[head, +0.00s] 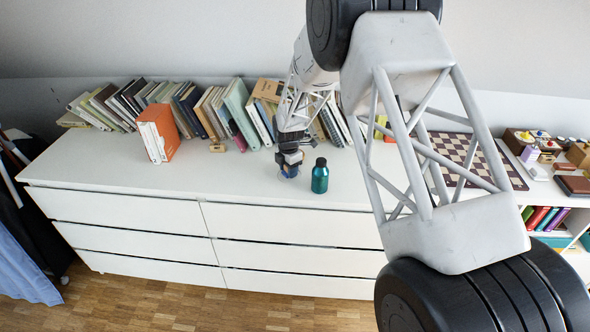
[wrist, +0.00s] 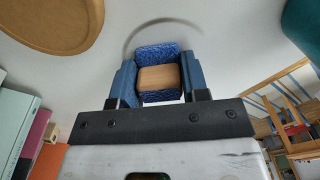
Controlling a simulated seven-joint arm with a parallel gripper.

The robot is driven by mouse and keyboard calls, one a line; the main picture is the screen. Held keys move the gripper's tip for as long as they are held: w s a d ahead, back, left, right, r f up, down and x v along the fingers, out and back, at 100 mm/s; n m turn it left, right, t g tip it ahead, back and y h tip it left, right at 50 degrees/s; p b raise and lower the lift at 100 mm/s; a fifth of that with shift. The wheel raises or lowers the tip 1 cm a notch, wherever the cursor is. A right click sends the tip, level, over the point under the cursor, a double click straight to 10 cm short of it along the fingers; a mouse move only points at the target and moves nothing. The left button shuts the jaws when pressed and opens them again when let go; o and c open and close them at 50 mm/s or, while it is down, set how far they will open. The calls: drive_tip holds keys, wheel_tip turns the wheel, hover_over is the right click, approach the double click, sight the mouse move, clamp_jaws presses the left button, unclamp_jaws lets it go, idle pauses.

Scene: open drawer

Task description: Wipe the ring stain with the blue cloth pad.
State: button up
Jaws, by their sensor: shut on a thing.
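My gripper (head: 290,160) is low over the white dresser top in the head view. In the wrist view, my gripper (wrist: 157,85) has its two blue fingers shut on the blue cloth pad (wrist: 158,50), with its wooden block (wrist: 158,78) between them. The pad also shows under the gripper in the head view (head: 289,171), small and partly hidden. The ring stain (wrist: 165,21) shows as a faint grey arc just above the pad in the wrist view; its lower part is hidden by the pad and fingers. I cannot tell whether the pad touches the surface.
A teal bottle (head: 320,177) with a dark cap stands close to the right of my gripper. Books (head: 240,112) line the back, with an orange box (head: 158,134) at left. A brown round-edged thing (wrist: 48,22) lies upper left in the wrist view.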

sight(279, 173)
drive_tip(key=shift+a, duration=1.25)
drive_tip(key=shift+a+r, duration=0.2)
drive_tip(key=shift+a, duration=0.4)
wheel_tip(279, 173, up, 8)
drive_tip(key=shift+s, duration=0.1)
drive_tip(key=shift+s+d+f, duration=0.1)
drive_tip(key=shift+s+f, duration=0.1)
drive_tip(key=shift+s, duration=0.35)
